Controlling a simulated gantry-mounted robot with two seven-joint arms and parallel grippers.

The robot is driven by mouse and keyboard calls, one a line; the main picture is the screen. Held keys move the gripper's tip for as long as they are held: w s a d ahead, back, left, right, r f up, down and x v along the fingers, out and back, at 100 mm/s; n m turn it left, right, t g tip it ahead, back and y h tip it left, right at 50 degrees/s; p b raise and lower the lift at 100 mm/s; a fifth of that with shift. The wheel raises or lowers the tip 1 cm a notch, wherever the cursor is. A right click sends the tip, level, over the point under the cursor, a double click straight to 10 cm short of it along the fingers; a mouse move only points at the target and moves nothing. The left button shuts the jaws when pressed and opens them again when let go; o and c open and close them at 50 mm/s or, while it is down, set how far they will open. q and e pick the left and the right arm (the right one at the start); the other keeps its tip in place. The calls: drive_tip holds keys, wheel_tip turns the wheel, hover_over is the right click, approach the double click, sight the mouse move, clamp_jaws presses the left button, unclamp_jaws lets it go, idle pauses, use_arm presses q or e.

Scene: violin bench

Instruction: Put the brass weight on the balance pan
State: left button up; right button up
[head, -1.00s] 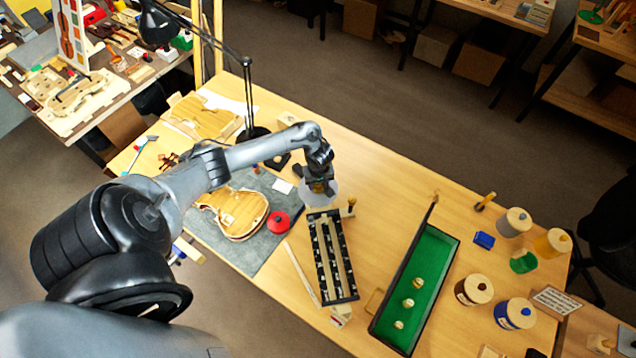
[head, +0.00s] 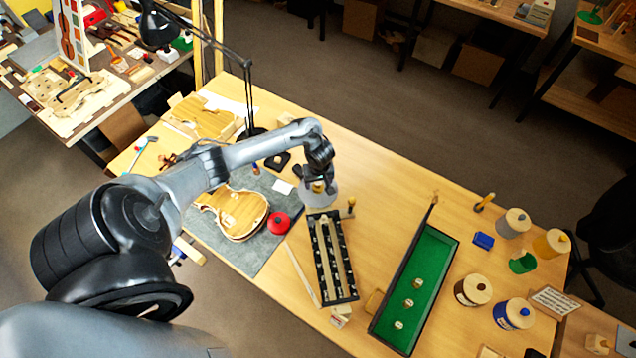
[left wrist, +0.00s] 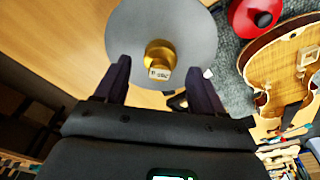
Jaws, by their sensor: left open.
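The brass weight (left wrist: 160,52), a small gold cylinder with a pale label, stands on the round grey balance pan (left wrist: 126,30) in the left wrist view. My left gripper (left wrist: 160,66) is open, with one finger on each side of the weight and a gap to both. In the head view, my left gripper (head: 319,179) is just above the pan (head: 329,195), and the weight (head: 318,187) shows only partly below the fingers. My right gripper is in neither view.
A red round container (head: 279,223) and a violin body (head: 240,212) lie on the grey mat left of the pan. A black slotted rack (head: 312,262) is close in front. A green-lined tray (head: 425,277) and several jars stand further right. The bench behind the pan is clear.

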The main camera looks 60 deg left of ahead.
sight(319, 186)
use_arm(q)
wheel_tip(319, 186, up, 9)
drive_tip(key=p, duration=0.3)
drive_tip(key=s+d+m+t+h, duration=0.15)
drive_tip(key=d+m+t, duration=0.25)
drive_tip(key=d+m, duration=1.3)
drive_tip(key=s+d+r, duration=1)
drive_tip(key=s, duration=0.3)
drive_tip(key=shift+s+d+r+n+g+p, duration=0.25)
drive_tip(key=shift+d+r+n+g+p, duration=0.05)
drive_tip(key=shift+d+r+g+p, duration=0.1)
drive_tip(key=shift+r, duration=0.1)
